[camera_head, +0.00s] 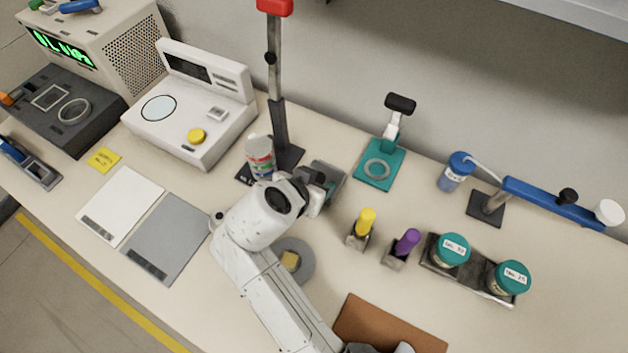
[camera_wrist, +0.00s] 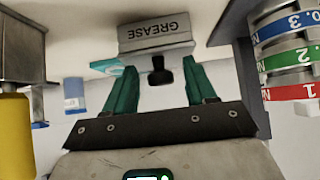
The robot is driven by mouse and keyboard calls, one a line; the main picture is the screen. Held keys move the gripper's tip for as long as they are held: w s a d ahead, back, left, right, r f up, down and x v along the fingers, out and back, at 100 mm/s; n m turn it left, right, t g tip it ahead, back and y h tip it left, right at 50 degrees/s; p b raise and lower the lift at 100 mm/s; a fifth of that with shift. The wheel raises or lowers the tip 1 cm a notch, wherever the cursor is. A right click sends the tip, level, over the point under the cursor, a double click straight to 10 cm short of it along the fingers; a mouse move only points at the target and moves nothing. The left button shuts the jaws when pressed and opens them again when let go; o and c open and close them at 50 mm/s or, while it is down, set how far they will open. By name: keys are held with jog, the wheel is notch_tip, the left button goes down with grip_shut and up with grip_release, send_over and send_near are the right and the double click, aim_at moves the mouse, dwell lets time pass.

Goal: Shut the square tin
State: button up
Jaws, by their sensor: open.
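The square tin (camera_wrist: 157,35) is a small grey box marked "GREASE", seen upside down in the wrist view. It lies just past my fingertips, about centred between them. In the head view the grey tin (camera_head: 332,176) shows behind my wrist, partly hidden by it. I cannot tell clearly how its lid stands. My gripper (camera_wrist: 161,72) has two green fingers spread apart with nothing held between them. In the head view my gripper (camera_head: 316,188) is close beside the tin; its fingers are mostly hidden. A dark knob-like part shows between the fingertips in the wrist view.
A teal stand (camera_head: 380,165) is behind right. Yellow (camera_head: 366,222) and purple (camera_head: 408,241) markers stand in holders to the right. A round grey dish (camera_head: 303,262) lies in front.

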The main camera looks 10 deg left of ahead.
jog(key=shift+r, duration=0.1)
jog(key=v, duration=1)
jog(key=shift+s+r, duration=0.2)
jog(key=shift+s, duration=0.05)
jog(key=shift+a, duration=0.15)
